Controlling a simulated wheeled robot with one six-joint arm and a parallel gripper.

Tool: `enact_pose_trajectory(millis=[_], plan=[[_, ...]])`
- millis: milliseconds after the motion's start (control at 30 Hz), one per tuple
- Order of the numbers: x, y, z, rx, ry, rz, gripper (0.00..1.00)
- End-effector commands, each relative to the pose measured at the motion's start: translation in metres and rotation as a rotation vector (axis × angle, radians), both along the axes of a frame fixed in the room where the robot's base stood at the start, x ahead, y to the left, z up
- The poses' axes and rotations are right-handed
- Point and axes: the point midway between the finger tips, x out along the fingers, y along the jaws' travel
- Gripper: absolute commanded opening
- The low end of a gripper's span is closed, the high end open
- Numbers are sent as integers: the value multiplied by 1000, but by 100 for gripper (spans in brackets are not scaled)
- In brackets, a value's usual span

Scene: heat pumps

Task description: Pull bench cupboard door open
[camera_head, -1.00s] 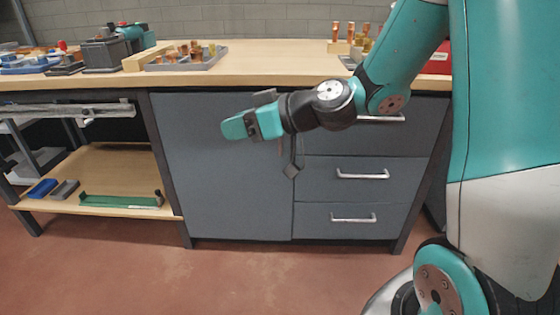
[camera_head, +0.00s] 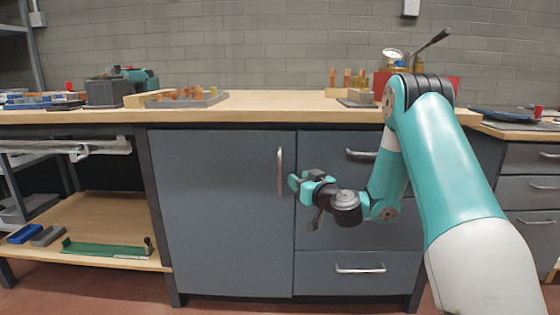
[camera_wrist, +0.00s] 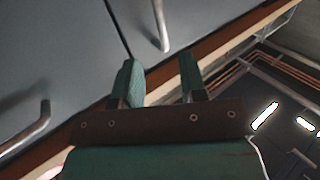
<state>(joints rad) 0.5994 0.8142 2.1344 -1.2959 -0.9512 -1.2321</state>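The grey bench cupboard door (camera_head: 215,225) is shut, flush with the bench front, left of the drawers. Its upright metal handle (camera_head: 280,171) is at the door's upper right edge. My gripper (camera_head: 298,186) is just right of the handle's lower part in the head view. In the wrist view my gripper (camera_wrist: 160,64) is open, with two teal fingers apart and nothing held. The door handle (camera_wrist: 160,25) shows beyond the fingertips, in line with the gap between them. I cannot tell whether it lies within their reach.
Drawers with bar handles, such as the lower one (camera_head: 360,269), are close behind and below my arm. The wooden worktop (camera_head: 265,102) overhangs above, carrying trays and fittings. An open shelf (camera_head: 95,225) is at the left.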

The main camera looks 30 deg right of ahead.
Motion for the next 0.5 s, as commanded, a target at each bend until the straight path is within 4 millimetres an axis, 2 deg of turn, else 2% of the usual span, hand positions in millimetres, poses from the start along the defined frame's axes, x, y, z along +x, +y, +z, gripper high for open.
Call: enact_pose_trajectory(millis=[67,300,500], plan=[[20,2,6,-3,-1,5,39],[72,2,3,-3,-1,5,39],[100,1,0,-1,0,3,39]])
